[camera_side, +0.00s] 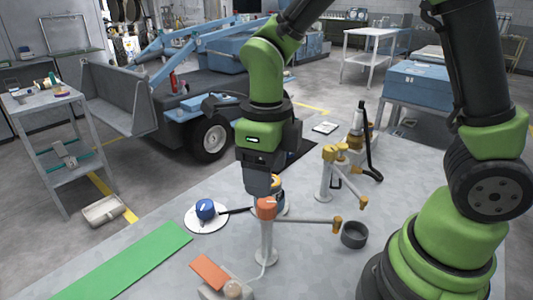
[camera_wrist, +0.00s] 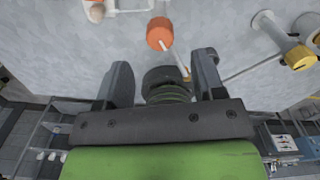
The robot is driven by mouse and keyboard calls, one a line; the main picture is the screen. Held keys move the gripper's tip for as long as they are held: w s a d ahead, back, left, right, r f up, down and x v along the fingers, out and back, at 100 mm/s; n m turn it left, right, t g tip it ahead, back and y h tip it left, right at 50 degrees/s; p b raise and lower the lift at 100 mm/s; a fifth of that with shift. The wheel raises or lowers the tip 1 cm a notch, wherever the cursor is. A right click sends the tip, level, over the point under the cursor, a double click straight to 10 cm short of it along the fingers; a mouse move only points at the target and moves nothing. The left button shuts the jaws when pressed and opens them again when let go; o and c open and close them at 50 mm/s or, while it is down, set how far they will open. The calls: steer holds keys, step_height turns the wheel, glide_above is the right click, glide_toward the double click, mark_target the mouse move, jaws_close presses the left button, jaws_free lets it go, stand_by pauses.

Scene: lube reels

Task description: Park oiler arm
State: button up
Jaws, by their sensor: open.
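An orange-capped post (camera_side: 266,236) stands on the bench, with a thin grey arm (camera_side: 305,221) reaching right to an orange tip (camera_side: 337,226). The tip is close beside a dark grey cup (camera_side: 354,236). In the wrist view the orange cap (camera_wrist: 160,33) lies ahead of the fingers, and the thin arm (camera_wrist: 175,61) runs down from it towards a dark round shape between the fingers. My gripper (camera_side: 261,189) is just above the orange cap in the side view. The wrist view shows its fingers (camera_wrist: 163,82) apart; nothing is visibly gripped. Contact with the cap cannot be told.
A yellow-jointed stand (camera_side: 326,176) is behind, also in the wrist view (camera_wrist: 298,57). A blue knob on a white disc (camera_side: 206,211) stands left. An orange flag and pale bulb (camera_side: 233,289) are at the front. A green strip (camera_side: 128,262) lies left; bench around it is clear.

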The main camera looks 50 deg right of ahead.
steer(key=shift+r, duration=1.7)
steer(key=s+d+r+n+t+y, duration=0.1)
steer(key=s+d+r+n+t, duration=0.1)
steer(key=n, duration=1.2)
steer(key=s+d+r+n+t+y, duration=0.1)
steer(key=s+r+n+t, duration=0.4)
steer(key=n, duration=0.9)
steer(key=s+r, duration=0.2)
steer(key=s, duration=0.2)
steer(key=shift+s+d, duration=0.15)
steer(key=shift+d, duration=0.25)
steer(key=shift+r, duration=0.1)
